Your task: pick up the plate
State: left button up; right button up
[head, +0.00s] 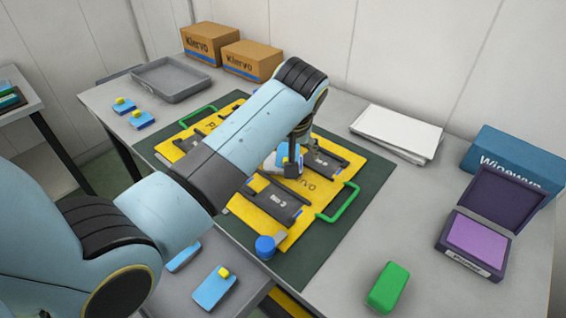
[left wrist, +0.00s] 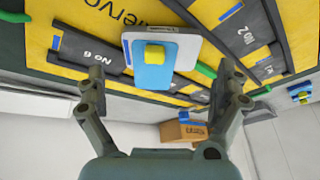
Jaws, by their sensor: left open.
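A light blue plate (left wrist: 150,77) with a yellow knob (left wrist: 155,54) and a pale grey edge shows in the left wrist view, over the yellow board (left wrist: 90,20). In the head view my left arm mostly hides it. My left gripper (head: 294,160) is low over the middle of the yellow board (head: 265,203). In the left wrist view its two open fingers (left wrist: 162,72) stand apart on either side of the plate, with gaps visible. Similar blue plates with yellow knobs lie at the front (head: 213,288) and back left (head: 142,119). My right gripper is not in view.
The board has dark numbered strips and green handles (head: 340,203), on a dark green mat (head: 355,215). Around it are a grey tray (head: 170,80), cartons (head: 250,60), paper (head: 395,132), a purple ink pad (head: 478,236) and a green block (head: 388,287).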

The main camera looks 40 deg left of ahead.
aim_at(284, 158)
pick_arm(q)
jog(key=x, duration=0.4)
jog(key=shift+s, duration=0.1)
jog(key=c, duration=1.2)
